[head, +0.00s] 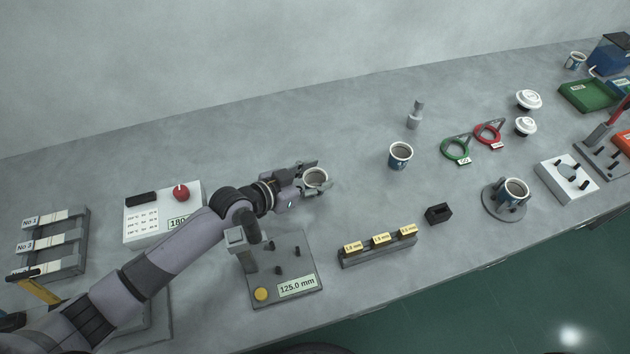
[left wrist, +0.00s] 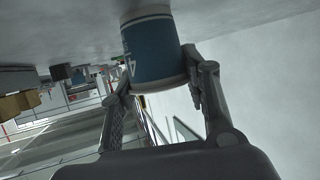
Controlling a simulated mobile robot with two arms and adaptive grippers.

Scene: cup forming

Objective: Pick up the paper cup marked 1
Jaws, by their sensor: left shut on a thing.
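My left gripper (head: 312,180) is shut on a paper cup (head: 316,177), with its fingers on either side of the wall. In the left wrist view the held cup (left wrist: 156,52) has a blue band with white ends, between the fingers (left wrist: 158,88). A white marking shows partly at the band's left side; I cannot read it surely. I cannot tell whether the cup touches the table. Another paper cup (head: 400,156) stands upright to the right. A third cup (head: 514,190) sits in a round grey fixture. My right gripper is not in view.
A plate labelled 125.0 mm (head: 296,286) and a block with yellow tags (head: 378,251) stand in front. A white panel with a red knob (head: 180,192) is at left. Green (head: 455,150) and red (head: 487,135) ring gauges lie at right. The table behind the gripper is clear.

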